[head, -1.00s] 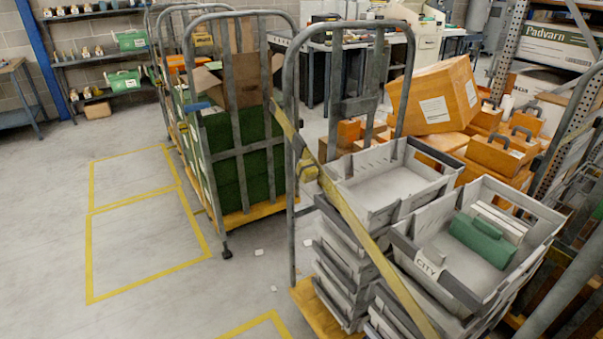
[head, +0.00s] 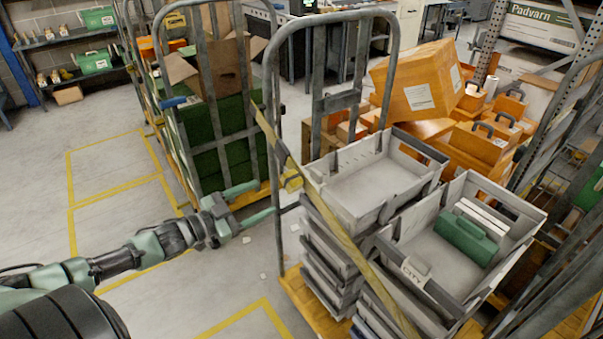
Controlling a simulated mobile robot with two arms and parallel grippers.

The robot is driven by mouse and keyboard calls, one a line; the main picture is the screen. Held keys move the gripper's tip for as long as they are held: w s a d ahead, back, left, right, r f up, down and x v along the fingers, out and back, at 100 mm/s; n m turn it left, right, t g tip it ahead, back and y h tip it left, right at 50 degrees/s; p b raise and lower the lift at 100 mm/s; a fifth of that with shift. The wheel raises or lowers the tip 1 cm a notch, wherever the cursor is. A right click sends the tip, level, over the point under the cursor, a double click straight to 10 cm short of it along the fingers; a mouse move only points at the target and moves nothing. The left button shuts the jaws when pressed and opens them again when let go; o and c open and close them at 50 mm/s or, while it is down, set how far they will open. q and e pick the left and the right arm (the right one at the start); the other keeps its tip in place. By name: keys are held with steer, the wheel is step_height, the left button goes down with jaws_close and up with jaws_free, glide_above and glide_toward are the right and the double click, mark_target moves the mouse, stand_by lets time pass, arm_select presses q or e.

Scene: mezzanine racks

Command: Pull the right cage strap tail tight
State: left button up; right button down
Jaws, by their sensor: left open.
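A yellow strap (head: 325,210) runs diagonally across the open front of the right cage (head: 273,100), from its left upright down over the grey trays. A yellow buckle (head: 291,180) sits beside that upright, where the strap passes. I cannot make out a separate loose tail. My left gripper (head: 266,199) reaches in from the left, fingers spread and empty, just left of the upright and slightly below the buckle. It appears close to the buckle; I cannot tell whether it touches anything. My right gripper is not in view.
Stacked grey trays (head: 345,190) fill the cage; one holds a green case (head: 466,238). Another cage with green crates (head: 215,135) stands behind left. Orange boxes (head: 417,85) and a rack upright (head: 490,45) are at right. The yellow-marked floor at left is clear.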

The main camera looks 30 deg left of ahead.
mark_target(285, 185)
arm_select(q)
steer(key=shift+h, duration=0.3)
steer(key=shift+d+r+p+x, duration=0.2)
steer(key=shift+r+x, duration=0.1)
steer(key=shift+x, duration=1.1)
steer(key=shift+d+r+p+x, duration=0.15)
steer(key=shift+r+x, duration=0.1)
steer(key=shift+x, duration=1.1)
steer(key=shift+d+r+p+x, duration=0.1)
steer(key=shift+r+p+x, duration=0.15)
steer(key=shift+x, duration=1.15)
steer(key=shift+s, duration=0.15)
jaws_close()
